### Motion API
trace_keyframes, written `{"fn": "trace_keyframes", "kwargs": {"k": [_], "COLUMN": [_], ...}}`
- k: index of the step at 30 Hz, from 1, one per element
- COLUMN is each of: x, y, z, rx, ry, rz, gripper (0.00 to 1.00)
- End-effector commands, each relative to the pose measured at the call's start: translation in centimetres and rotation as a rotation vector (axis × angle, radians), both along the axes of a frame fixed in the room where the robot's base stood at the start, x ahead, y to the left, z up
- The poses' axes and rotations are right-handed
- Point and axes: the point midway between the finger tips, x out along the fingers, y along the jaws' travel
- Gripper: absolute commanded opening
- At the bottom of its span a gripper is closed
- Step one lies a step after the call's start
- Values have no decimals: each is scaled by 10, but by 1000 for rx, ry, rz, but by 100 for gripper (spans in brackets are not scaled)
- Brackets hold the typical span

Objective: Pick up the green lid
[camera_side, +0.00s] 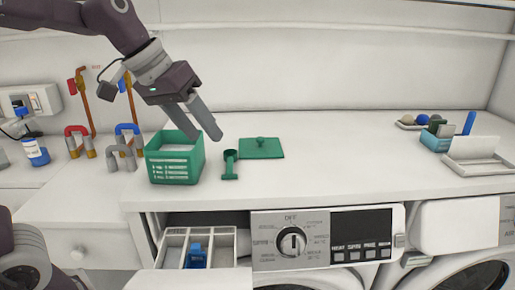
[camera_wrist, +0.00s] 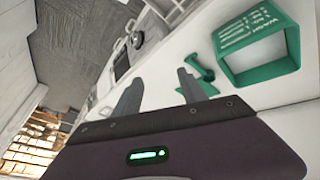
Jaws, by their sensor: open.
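The green lid (camera_side: 261,149) is a flat square with a small knob on top. It lies on the white counter (camera_side: 340,165) in the side view. In the wrist view my gripper's two fingers (camera_wrist: 160,77) are spread apart.
The green basket (camera_side: 175,168) and a green scoop (camera_side: 230,165) stand left of the lid; both show in the wrist view, the basket (camera_wrist: 258,68) and scoop (camera_wrist: 197,72). Pipes (camera_side: 76,138) are at left. Trays (camera_side: 480,165) are at far right. A drawer (camera_side: 195,250) is open below.

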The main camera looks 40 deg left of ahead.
Motion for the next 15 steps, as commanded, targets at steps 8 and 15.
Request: {"fn": "trace_keyframes", "kwargs": {"k": [8,15], "x": [209,258], "y": [84,98], "z": [-64,-97], "rx": [153,247], "ry": [-14,-31], "rz": [106,78], "gripper": [49,49]}}
